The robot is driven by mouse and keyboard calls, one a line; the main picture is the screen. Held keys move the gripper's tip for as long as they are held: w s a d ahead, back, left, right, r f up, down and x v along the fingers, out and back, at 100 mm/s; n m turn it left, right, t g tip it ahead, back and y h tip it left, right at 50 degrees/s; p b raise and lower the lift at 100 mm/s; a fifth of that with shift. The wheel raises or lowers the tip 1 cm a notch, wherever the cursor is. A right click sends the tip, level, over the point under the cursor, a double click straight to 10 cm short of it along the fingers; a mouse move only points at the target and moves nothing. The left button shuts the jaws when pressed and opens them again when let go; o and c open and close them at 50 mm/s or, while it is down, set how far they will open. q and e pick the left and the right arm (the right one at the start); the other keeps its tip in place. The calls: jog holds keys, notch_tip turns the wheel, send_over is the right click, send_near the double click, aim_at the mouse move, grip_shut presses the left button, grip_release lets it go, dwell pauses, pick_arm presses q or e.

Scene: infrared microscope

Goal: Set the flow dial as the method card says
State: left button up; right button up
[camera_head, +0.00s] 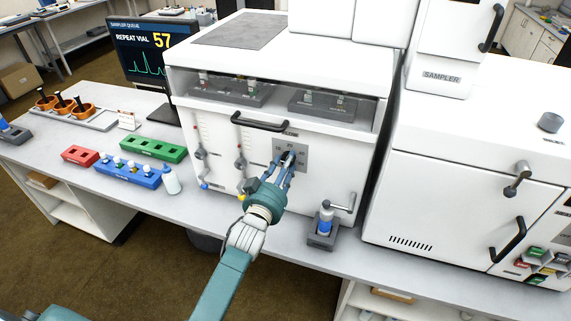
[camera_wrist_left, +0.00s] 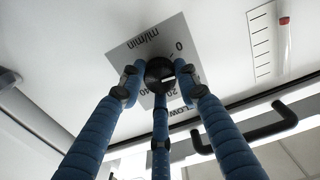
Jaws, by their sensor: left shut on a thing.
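The flow dial is a dark round knob on a grey plate (camera_head: 302,148) on the front of the white instrument. In the left wrist view the knob (camera_wrist_left: 158,70) sits on the plate (camera_wrist_left: 137,51), which reads ml/min, FLOW, 0, 20 and 40. My left gripper (camera_head: 288,158) reaches the dial from the front. Its blue fingers (camera_wrist_left: 158,85) are shut around the knob. They hide part of the scale, and I cannot tell which mark the dial points at. A small white card (camera_head: 128,120) stands on the bench at the left; its text is too small to read.
A black door handle (camera_head: 260,122) is just above the plate. A grey holder (camera_head: 322,240) with a blue-labelled vial stands to the right of my arm. A blue rack (camera_head: 128,174), a white bottle (camera_head: 171,181) and a green rack (camera_head: 152,149) are to the left.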

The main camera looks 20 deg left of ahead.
pick_arm(q)
jog(key=shift+m+b, duration=0.55)
jog(key=shift+m, duration=13.75)
jog(key=shift+f, duration=0.1)
jog(key=o, duration=1.1)
jog(key=shift+o, duration=0.2)
